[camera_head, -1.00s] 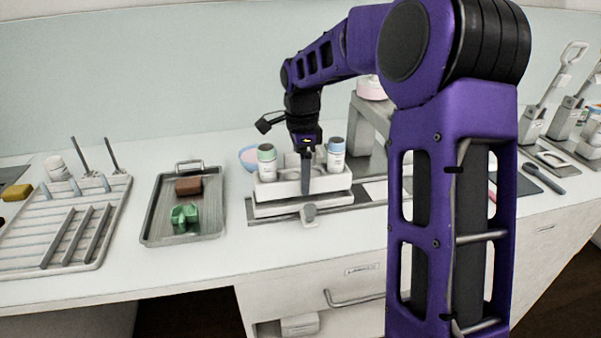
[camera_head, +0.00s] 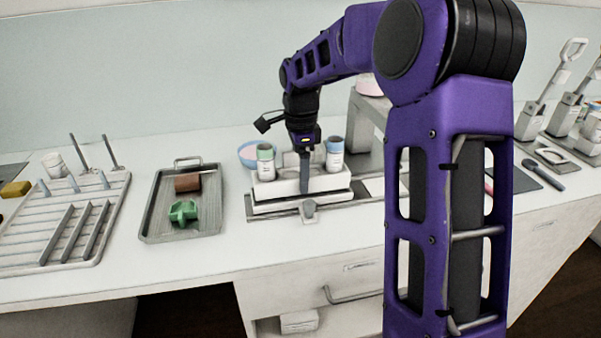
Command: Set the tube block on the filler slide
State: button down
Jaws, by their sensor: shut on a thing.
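My gripper (camera_head: 304,181) points down at the block's middle, between the two tubes, and is shut on the block. The filler slide (camera_head: 342,199), a white carriage on a grey rail with a knob (camera_head: 309,211) in front, lies directly under the block. I cannot tell whether the block touches it. The exact grip is partly hidden by the finger.
A grey tray (camera_head: 154,215) with a brown block and a green piece lies to the left. A slatted rack (camera_head: 30,233) is farther left.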

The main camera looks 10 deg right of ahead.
jog(key=shift+f, duration=0.25)
dwell(0.4)
jog(key=shift+f, duration=0.3)
jog(key=shift+f, duration=0.15)
dwell(1.2)
grip_release()
jog(key=shift+r+p, duration=2.35)
jog(key=shift+r, duration=0.6)
